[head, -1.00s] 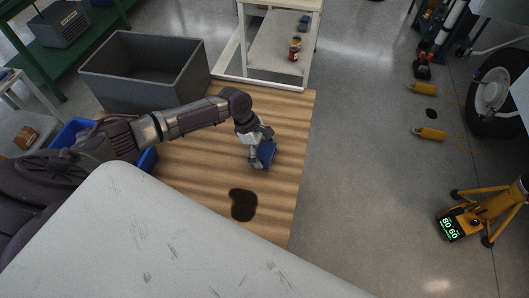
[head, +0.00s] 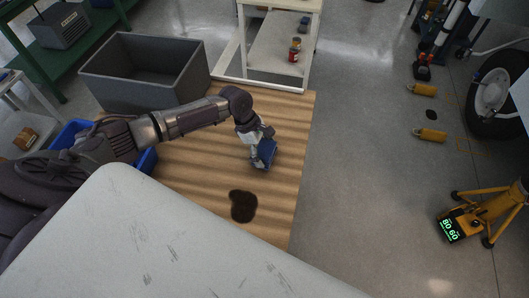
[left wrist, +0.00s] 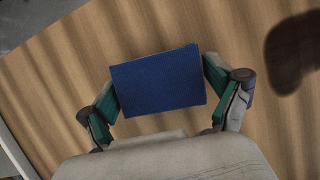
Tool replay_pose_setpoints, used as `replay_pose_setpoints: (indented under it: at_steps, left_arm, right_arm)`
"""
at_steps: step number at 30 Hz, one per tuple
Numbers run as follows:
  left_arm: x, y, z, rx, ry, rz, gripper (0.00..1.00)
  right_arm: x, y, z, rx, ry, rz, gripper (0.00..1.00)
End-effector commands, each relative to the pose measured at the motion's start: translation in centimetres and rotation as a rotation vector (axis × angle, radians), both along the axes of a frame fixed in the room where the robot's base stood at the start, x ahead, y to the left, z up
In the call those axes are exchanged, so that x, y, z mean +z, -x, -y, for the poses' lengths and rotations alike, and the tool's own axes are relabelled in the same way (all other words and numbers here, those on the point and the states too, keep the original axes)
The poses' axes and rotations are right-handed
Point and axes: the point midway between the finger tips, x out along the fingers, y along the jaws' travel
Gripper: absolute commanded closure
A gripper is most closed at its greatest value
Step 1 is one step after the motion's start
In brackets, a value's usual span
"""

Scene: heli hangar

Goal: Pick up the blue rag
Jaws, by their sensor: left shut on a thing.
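The blue rag (left wrist: 158,82) is a flat, folded rectangle between the fingers of my left gripper (left wrist: 160,98) in the left wrist view. The gripper is shut on it, with one finger at each side edge. In the head view the rag (head: 266,153) shows at the end of my left gripper (head: 258,150), over the wooden surface (head: 210,180). I cannot tell how high above the surface it is. My right gripper is not in view.
A dark stain (head: 243,206) lies on the wood in front of the gripper. A grey crate (head: 150,95) stands behind and a blue bin (head: 68,135) at the left. A white cart (head: 270,85) with cans is at the back.

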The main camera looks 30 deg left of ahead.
Motion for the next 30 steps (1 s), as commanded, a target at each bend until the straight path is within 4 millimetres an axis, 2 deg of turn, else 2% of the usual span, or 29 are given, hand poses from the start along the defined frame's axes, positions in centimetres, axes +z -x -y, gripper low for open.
replay_pose_setpoints:
  at_steps: [4, 15, 22, 30]
  left_arm:
    - [2.8, -0.1, 0.0, -0.002, 0.0, 0.006, 0.39]
    - [7.5, 6.5, 4.9, -0.005, 0.001, 0.002, 0.39]
    - [9.2, 8.8, 6.6, -0.002, 0.0, 0.002, 0.39]
    - [9.7, 9.3, 7.0, 0.0, 0.0, 0.001, 0.39]
  right_arm:
    - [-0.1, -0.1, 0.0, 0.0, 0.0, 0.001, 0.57]
    - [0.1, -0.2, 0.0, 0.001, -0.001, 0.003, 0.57]
    - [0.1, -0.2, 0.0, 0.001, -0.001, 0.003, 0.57]
    - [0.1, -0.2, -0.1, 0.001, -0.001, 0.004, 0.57]
